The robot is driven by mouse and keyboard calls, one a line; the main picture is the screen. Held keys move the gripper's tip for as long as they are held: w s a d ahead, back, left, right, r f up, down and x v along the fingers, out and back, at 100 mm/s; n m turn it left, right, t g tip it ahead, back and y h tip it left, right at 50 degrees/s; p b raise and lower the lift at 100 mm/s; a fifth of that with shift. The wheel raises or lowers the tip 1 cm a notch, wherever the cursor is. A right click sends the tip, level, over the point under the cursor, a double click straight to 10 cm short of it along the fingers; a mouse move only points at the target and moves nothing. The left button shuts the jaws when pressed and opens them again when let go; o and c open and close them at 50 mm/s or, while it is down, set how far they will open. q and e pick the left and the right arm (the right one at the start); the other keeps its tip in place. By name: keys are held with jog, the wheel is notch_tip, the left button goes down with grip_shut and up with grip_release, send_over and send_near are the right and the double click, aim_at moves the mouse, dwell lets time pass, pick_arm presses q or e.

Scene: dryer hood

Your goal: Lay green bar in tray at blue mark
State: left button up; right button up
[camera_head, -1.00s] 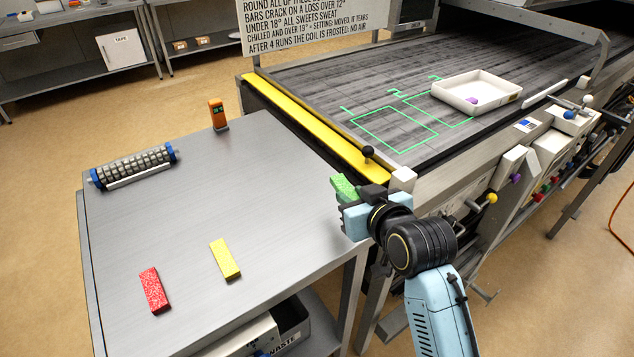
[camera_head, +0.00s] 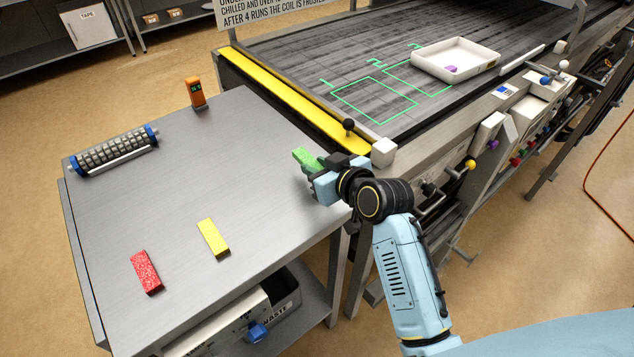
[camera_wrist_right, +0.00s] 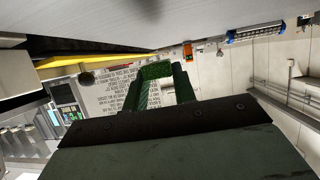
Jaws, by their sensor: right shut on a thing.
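The green bar (camera_head: 306,158) is held in my right gripper (camera_head: 322,172), above the right edge of the steel table. In the right wrist view the green bar (camera_wrist_right: 155,72) shows between the dark fingers. The gripper hides part of the bar. The white tray (camera_head: 484,58) stands on the dark belt, well to the right of and beyond the gripper. A small purple piece (camera_head: 451,69) lies in the tray. I see no blue mark inside the tray; a small blue patch (camera_head: 502,91) shows on the machine's side panel. My left gripper is out of view.
A red bar (camera_head: 146,272) and a yellow bar (camera_head: 213,238) lie on the steel table (camera_head: 240,180). A roller (camera_head: 115,152) and an orange device (camera_head: 196,93) stand farther back. A yellow strip (camera_head: 285,95), a black knob (camera_head: 348,125) and a white block (camera_head: 384,152) edge the belt.

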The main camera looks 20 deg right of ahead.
jog(key=shift+f, duration=2.3)
jog(key=shift+f, duration=0.1)
jog(key=shift+f, duration=0.15)
jog(key=o, duration=1)
